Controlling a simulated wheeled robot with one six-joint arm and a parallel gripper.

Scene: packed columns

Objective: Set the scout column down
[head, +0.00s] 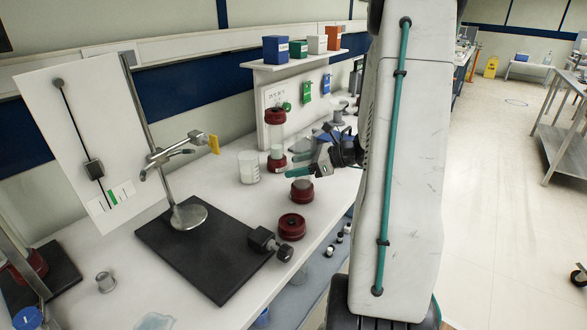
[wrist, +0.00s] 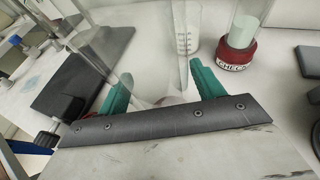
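My gripper (head: 297,173) is over the bench, with its teal fingers on either side of a clear tube in the wrist view (wrist: 158,88). The tube appears to be the scout column, held between the fingers; no name on it is readable. A dark red base with a grey top (head: 302,190) shows just below the fingers in the head view and seems to belong to it. I cannot tell whether it touches the bench. A second clear column, with red caps and pale filling (head: 277,153), stands behind it; its base reads CHECK in the wrist view (wrist: 236,54).
A dark red ring (head: 291,227) lies nearer on the bench, by a black clamp knob (head: 270,243). A beaker (head: 249,167) stands left of the CHECK column. A stand with a black base plate (head: 205,255) fills the left. Small boxes line the shelf (head: 295,62).

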